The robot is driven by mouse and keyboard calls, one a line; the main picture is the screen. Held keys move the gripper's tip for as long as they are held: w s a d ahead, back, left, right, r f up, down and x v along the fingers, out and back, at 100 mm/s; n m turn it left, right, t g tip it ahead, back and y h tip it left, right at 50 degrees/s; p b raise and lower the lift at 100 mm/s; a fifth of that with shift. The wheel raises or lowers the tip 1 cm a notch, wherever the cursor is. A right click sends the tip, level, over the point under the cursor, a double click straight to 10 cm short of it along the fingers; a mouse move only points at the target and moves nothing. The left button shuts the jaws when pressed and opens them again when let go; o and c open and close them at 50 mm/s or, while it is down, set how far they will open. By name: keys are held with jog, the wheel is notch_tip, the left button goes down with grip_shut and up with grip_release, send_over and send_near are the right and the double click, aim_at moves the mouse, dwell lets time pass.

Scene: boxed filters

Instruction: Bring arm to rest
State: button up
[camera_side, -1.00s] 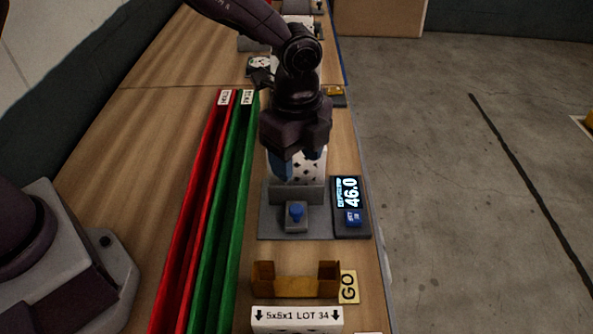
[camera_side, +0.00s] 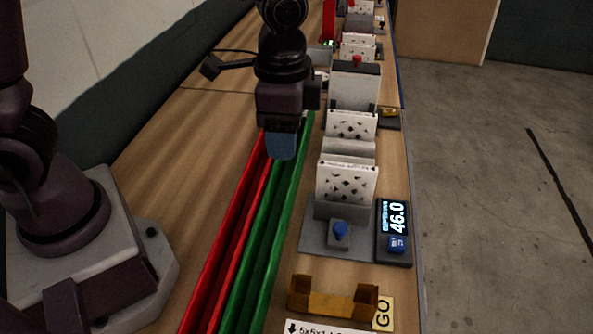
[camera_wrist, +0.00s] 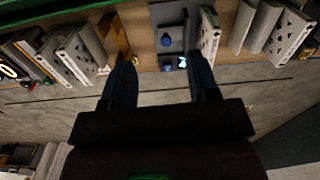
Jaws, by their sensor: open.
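My gripper (camera_side: 284,142) is in the air above the far part of the red and green channels in the side view. Its blue fingers also show in the wrist view (camera_wrist: 162,85), spread apart with nothing between them. A white boxed filter with dark diamond shapes (camera_side: 347,184) stands upright in a grey fixture (camera_side: 318,238) to the right of my gripper. The fixture has a blue knob (camera_side: 340,231) at its front. A display reading 46.0 (camera_side: 396,217) sits beside it.
A red channel (camera_side: 222,225) and a green channel (camera_side: 262,240) run lengthwise along the bench. A brown holder (camera_side: 335,303) with a GO label (camera_side: 384,313) stands at the front. More white filters (camera_side: 351,124) stand in a row behind the fixture.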

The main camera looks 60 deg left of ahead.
jog(key=s+a+r+n+t, duration=0.5)
jog(key=s+a+r+n, duration=0.3)
jog(key=s+a+r, duration=0.2)
jog(key=shift+s+r, duration=0.85)
jog(key=shift+s, duration=0.05)
